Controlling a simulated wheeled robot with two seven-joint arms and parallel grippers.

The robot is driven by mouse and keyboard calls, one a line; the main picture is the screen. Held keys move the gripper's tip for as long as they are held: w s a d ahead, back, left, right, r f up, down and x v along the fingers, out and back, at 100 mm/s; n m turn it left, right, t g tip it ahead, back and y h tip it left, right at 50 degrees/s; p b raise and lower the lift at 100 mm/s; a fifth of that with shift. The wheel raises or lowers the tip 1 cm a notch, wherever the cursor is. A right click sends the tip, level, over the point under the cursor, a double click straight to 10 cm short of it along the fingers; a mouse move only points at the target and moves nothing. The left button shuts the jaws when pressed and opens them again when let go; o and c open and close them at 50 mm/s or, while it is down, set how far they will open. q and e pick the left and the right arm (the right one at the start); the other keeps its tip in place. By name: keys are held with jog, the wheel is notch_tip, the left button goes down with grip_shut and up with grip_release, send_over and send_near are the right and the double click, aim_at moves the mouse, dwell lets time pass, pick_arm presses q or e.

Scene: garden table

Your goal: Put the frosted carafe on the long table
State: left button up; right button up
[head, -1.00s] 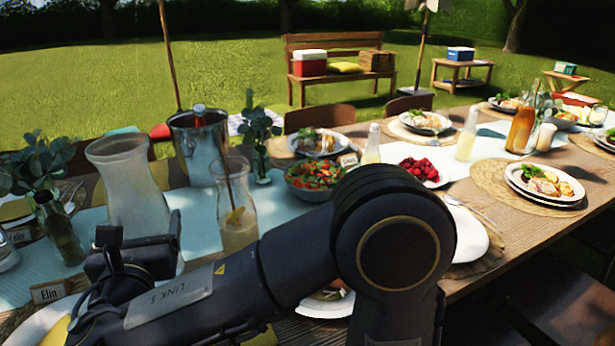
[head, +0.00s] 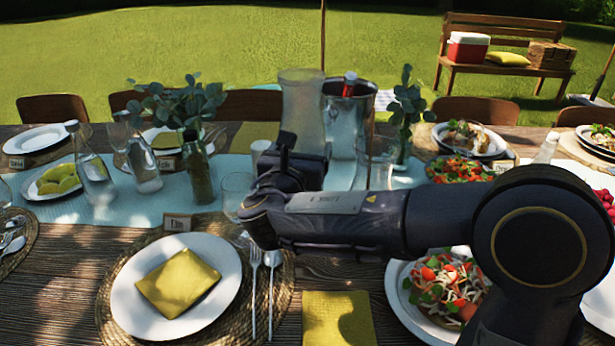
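The frosted carafe (head: 302,100) is a tall, cloudy vessel with a flared top. It stands upright at the middle of the head view. My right gripper (head: 305,158), on the arm from the right, has its fingers at the carafe's lower part and looks shut on it. The gripper hides the carafe's base, so I cannot tell whether it touches the table. The long table (head: 60,275) is brown wood with a pale blue runner (head: 125,210) along it. My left gripper is not in view.
A metal bucket (head: 348,125) stands just right of the carafe. A leafy vase (head: 196,172) and a glass bottle (head: 92,170) stand left. A plate (head: 215,260) with a yellow napkin lies in front. Salad plates (head: 405,290) lie right. Little table space is bare.

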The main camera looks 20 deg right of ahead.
jog(key=w+f, duration=0.1)
jog(key=w+d+f+b, duration=0.1)
jog(key=f, duration=0.1)
jog(key=w+f, duration=0.2)
jog(key=shift+w+d, duration=0.1)
jog(key=shift+d, duration=0.2)
jog(key=shift+w+d+f+b, duration=0.15)
jog(key=shift+f+b, duration=0.25)
jog(key=shift+f, duration=0.55)
jog(key=shift+w+a+f+b, duration=0.15)
jog(key=shift+f+b, duration=0.25)
jog(key=shift+f, duration=0.55)
jog(key=shift+d+f, duration=0.1)
jog(key=o, duration=1.2)
jog(key=shift+f, duration=0.15)
jog(key=shift+o, duration=0.8)
jog(key=p+v, duration=0.1)
jog(key=v, duration=1.1)
